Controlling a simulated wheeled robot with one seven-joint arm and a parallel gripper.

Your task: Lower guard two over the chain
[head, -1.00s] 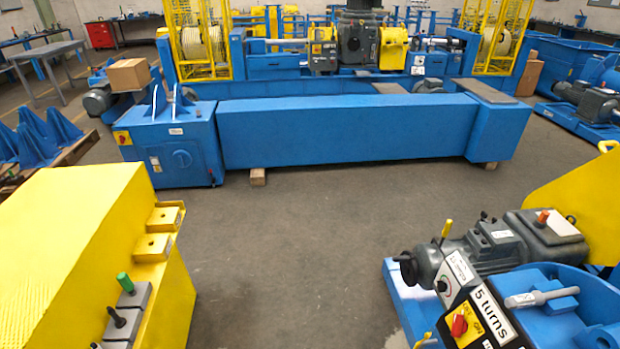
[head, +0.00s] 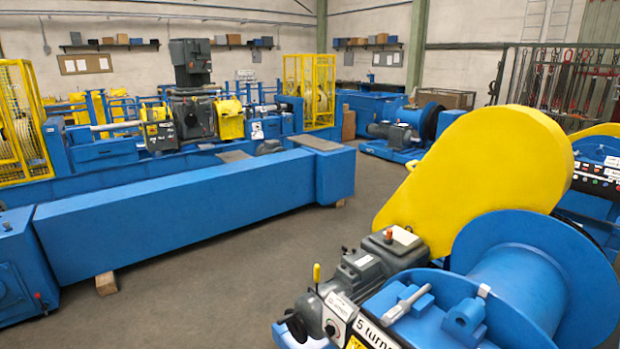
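A large yellow guard (head: 478,165) with a rounded top stands on the near winch at the right, behind its grey motor and gearbox. I see no number on it, so I cannot tell whether it is guard two. Part of another yellow piece (head: 598,130) shows behind it at the right edge. My gripper is not in the head view.
The near winch has a blue drum (head: 540,285), a grey motor (head: 352,280) and a "5 turns" label (head: 375,332). A long blue beam housing (head: 190,210) lies at the left. Grey floor (head: 225,285) between them is clear. Another blue winch (head: 415,125) stands farther back.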

